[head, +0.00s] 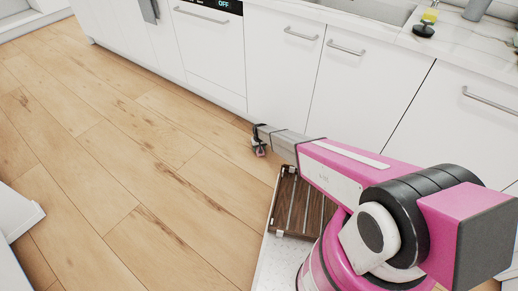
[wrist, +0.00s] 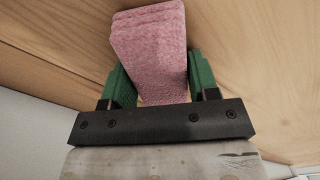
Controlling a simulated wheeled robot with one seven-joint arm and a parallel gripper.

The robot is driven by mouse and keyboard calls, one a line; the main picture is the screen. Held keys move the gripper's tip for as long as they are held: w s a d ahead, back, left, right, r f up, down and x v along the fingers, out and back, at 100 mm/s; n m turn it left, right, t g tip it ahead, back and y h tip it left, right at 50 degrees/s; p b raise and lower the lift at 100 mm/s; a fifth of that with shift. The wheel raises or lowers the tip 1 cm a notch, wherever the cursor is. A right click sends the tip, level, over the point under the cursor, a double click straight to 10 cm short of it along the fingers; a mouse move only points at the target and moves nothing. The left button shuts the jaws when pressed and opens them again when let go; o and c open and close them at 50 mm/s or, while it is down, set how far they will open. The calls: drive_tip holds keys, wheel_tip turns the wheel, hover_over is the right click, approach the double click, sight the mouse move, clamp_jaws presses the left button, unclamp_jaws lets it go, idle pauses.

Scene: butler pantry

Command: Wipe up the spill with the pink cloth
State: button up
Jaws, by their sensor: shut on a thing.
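My gripper (head: 259,144) is low, near the wooden floor and beside the white base cabinets in the head view. In the wrist view its green fingers (wrist: 155,88) stand on both sides of the pink cloth (wrist: 152,45) and are shut on it. The cloth is a thick, folded, fuzzy pink piece that sticks out beyond the fingertips. A small bit of the pink cloth (head: 262,152) also shows at the gripper in the head view. I cannot tell whether the cloth touches the floor. I cannot make out the spill in either view.
White cabinets (head: 335,95) with bar handles run along the back, with a dishwasher (head: 207,50) to the left. The counter (head: 375,20) above holds a sink and a yellow and black item (head: 427,22). The wooden floor (head: 130,150) is open to the left.

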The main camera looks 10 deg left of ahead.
drive_tip(key=shift+a, duration=0.1)
drive_tip(key=shift+w+a, duration=0.4)
drive_tip(key=shift+a, duration=0.45)
drive_tip(key=shift+d, duration=0.15)
drive_tip(key=shift+s+d, duration=0.4)
drive_tip(key=shift+d, duration=0.5)
drive_tip(key=shift+s+d, duration=0.35)
drive_tip(key=shift+d, duration=0.5)
drive_tip(key=shift+a, duration=0.15)
drive_tip(key=shift+w+a, duration=0.4)
drive_tip(key=shift+a, duration=0.5)
drive_tip(key=shift+w+a, duration=0.35)
drive_tip(key=shift+a, duration=0.5)
drive_tip(key=shift+d, duration=0.1)
drive_tip(key=shift+s+d, duration=0.4)
drive_tip(key=shift+d, duration=0.45)
